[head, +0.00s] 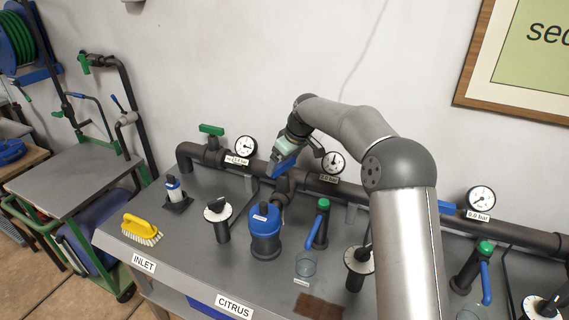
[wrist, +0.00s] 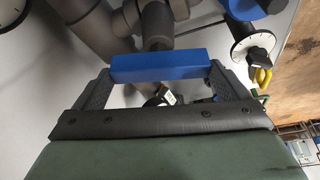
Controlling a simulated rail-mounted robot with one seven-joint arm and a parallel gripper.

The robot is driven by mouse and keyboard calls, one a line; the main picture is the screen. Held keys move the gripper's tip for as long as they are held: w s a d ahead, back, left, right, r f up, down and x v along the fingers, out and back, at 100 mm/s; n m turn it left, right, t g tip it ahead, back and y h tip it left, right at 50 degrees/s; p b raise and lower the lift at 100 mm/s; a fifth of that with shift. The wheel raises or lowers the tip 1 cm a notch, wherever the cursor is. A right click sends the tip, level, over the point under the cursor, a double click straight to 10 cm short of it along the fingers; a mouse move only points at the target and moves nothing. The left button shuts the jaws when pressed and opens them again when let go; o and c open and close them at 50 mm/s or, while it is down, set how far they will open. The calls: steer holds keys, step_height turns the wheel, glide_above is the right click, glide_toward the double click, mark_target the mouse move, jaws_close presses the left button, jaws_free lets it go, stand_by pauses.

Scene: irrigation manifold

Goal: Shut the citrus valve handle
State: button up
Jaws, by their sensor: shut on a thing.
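The citrus valve handle (head: 281,168) is a blue bar on the dark manifold pipe, behind the blue filter and above the CITRUS label (head: 234,306). In the wrist view the blue handle (wrist: 158,67) spans the space between both fingers, with a dark pipe fitting just beyond it. My gripper (head: 286,159) is at the handle and shut on it; it also shows in the wrist view (wrist: 160,76). The gripper hides part of the handle in the head view. I cannot tell whether the valve is open or shut from the handle's angle.
The blue filter (head: 265,232), a blue-lever tap (head: 318,222) and a clear cup (head: 305,265) stand in front. A yellow brush (head: 142,229) lies at the bench's left.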

steer(key=m+t+h, duration=0.1)
steer(key=m, duration=0.2)
steer(key=shift+a+m+b, duration=0.1)
steer(key=shift+m+b, duration=0.3)
steer(key=m+h, duration=0.1)
steer(key=m, duration=0.2)
steer(key=shift+s+a+m+t, duration=0.1)
steer(key=shift+m+t, duration=0.2)
steer(key=shift+t, duration=0.1)
steer(key=m+h, duration=0.2)
steer(key=m, duration=0.2)
steer(key=shift+a+r+p, duration=0.1)
steer(key=shift+p, duration=0.3)
steer(key=shift+m+h+p, duration=0.35)
steer(key=shift+m+h, duration=0.15)
steer(key=shift+m, duration=1)
steer(key=o, duration=0.6)
